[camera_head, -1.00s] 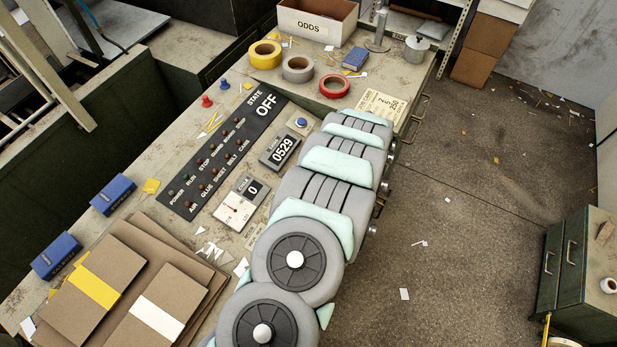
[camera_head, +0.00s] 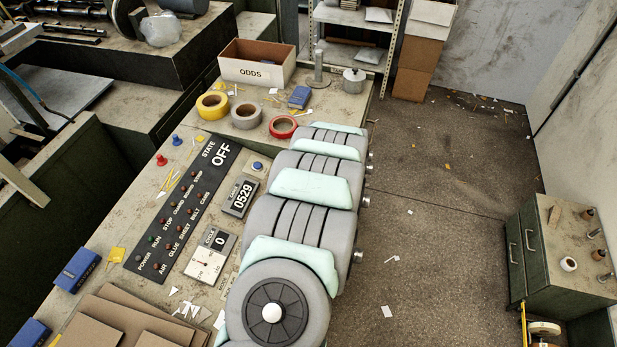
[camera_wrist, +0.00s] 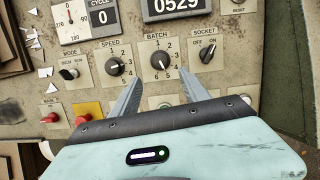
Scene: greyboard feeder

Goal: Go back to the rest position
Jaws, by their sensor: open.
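My gripper (camera_wrist: 158,98) shows in the wrist view with its two grey fingers spread apart and nothing between them. It hangs in front of a panel with a batch knob (camera_wrist: 160,59), a speed knob (camera_wrist: 115,67) and a socket knob (camera_wrist: 206,53). How far the fingertips are from the panel is hard to tell. In the head view my grey and mint arm (camera_head: 318,187) lies folded along the right edge of the bench; the gripper itself is out of that view. The state board (camera_head: 183,213) reads OFF, the counter (camera_head: 240,197) reads 0529 and the cycle display (camera_head: 219,240) reads 0.
A red button (camera_wrist: 83,120) and another red knob (camera_wrist: 51,118) sit at the panel's lower left. Tape rolls (camera_head: 246,116) and an ODDS box (camera_head: 257,68) stand at the bench's far end. A green cabinet (camera_head: 555,260) stands at right, with open floor (camera_head: 440,200) between.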

